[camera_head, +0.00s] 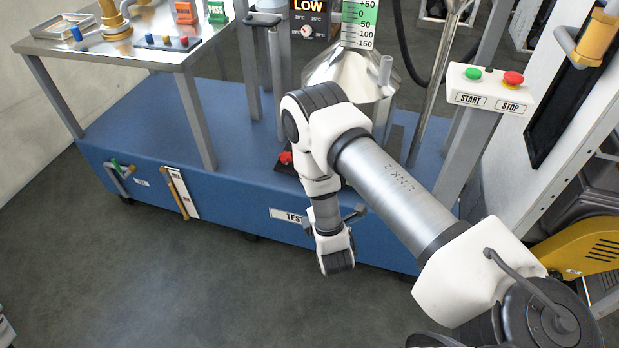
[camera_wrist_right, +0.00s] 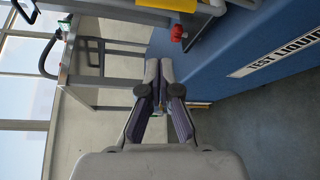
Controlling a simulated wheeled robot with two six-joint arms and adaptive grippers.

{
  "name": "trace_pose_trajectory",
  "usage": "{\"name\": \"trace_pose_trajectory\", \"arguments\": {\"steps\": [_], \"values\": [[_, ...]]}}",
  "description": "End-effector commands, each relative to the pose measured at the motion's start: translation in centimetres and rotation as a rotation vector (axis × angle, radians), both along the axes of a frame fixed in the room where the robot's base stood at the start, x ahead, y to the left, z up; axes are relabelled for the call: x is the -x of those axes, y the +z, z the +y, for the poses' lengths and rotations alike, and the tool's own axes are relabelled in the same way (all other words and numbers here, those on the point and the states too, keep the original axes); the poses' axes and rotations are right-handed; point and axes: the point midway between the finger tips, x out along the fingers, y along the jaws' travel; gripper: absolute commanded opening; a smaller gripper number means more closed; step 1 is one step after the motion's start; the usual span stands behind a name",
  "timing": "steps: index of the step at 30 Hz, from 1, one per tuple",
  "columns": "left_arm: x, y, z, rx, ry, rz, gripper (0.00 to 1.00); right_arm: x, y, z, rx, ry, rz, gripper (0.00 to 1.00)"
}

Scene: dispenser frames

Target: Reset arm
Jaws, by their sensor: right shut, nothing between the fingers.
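My right arm reaches in from the right in the head view. It bends at the elbow and hangs down in front of the blue base cabinet (camera_head: 240,190). In the head view the right gripper is mostly hidden and hard to make out at the arm's lower end. In the right wrist view the right gripper (camera_wrist_right: 158,65) has its two fingers together, with nothing between them. The cabinet also shows in that view at the right (camera_wrist_right: 225,60), apart from the fingers. My left gripper is in neither view.
A red knob (camera_head: 285,158) sits on the cabinet, and it shows in the wrist view (camera_wrist_right: 177,33). A metal funnel vessel (camera_head: 340,70) stands behind the arm. A START/STOP box (camera_head: 490,88) is at right, a metal table (camera_head: 120,45) at left. The front-left floor (camera_head: 150,270) is clear.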

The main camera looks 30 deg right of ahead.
Motion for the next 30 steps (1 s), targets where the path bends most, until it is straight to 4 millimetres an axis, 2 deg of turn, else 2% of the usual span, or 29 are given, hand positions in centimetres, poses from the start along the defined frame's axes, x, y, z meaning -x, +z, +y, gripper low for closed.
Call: {"name": "trace_pose_trajectory", "arguments": {"steps": [3, 6, 21, 24, 26, 29, 30], "values": [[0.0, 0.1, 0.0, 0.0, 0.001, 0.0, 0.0, 1.4, 0.0, 0.6, 0.0, 0.002, 0.003, 0.0], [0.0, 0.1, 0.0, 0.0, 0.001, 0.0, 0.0, 1.9, 0.0, 0.7, 0.0, 0.002, 0.0, 0.0], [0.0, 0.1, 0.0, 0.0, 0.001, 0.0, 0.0, 1.8, 0.1, 0.7, -0.001, 0.001, -0.002, 0.0], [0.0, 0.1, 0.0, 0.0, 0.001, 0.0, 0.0, 1.4, 1.4, 0.7, -0.002, 0.001, -0.015, 0.0], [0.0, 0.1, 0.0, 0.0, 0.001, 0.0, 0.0, 2.9, 0.2, 1.3, -0.08, 0.018, 0.085, 0.0], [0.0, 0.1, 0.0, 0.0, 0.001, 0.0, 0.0, 7.0, -3.8, 2.8, -0.421, -0.047, 0.288, 0.0], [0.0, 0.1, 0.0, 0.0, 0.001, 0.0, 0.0, 9.2, -5.2, 3.6, -0.574, -0.109, 0.372, 0.0]]}}
